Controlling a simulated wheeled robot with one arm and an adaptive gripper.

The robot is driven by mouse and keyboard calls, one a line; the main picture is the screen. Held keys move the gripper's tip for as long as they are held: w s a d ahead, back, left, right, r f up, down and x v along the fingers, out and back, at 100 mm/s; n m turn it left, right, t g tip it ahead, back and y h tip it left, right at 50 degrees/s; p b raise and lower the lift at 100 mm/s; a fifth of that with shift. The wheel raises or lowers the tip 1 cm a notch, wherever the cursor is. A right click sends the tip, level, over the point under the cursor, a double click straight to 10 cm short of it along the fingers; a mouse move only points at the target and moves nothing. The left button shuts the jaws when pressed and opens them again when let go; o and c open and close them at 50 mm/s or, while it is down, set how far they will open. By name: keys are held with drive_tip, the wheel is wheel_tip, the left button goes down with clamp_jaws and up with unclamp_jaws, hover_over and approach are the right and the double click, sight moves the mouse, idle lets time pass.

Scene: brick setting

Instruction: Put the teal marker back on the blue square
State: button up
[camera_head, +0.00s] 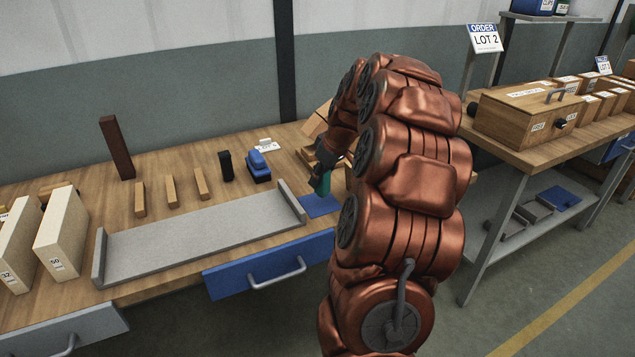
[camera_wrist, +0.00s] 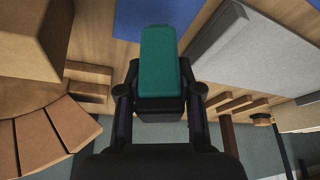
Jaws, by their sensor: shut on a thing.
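The teal marker (camera_wrist: 160,62) is a teal block with a dark lower part. It is held between the two fingers of my gripper (camera_wrist: 160,95) in the wrist view. In the head view the teal marker (camera_head: 323,182) shows beneath my gripper (camera_head: 322,170), partly hidden by my arm. The blue square (camera_head: 318,206) lies flat on the wooden table, just below the marker in the picture. It also shows at the top of the wrist view (camera_wrist: 142,20). I cannot tell whether the marker touches the square.
A grey tray (camera_head: 200,240) with raised ends lies left of the square. A blue block (camera_head: 258,166), a black block (camera_head: 226,166) and several wooden blocks stand behind it. A tall brown block (camera_head: 117,148) stands farther left. Wooden pieces (camera_wrist: 58,130) lie near my gripper.

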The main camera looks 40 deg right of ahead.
drive_tip(key=shift+w+d, duration=0.25)
drive_tip(key=shift+w, duration=0.6)
drive_tip(key=shift+f+p, duration=0.4)
drive_tip(key=shift+f, duration=1.4)
drive_tip(key=shift+f, duration=0.2)
drive_tip(key=o, duration=0.9)
drive_tip(key=shift+r, duration=0.15)
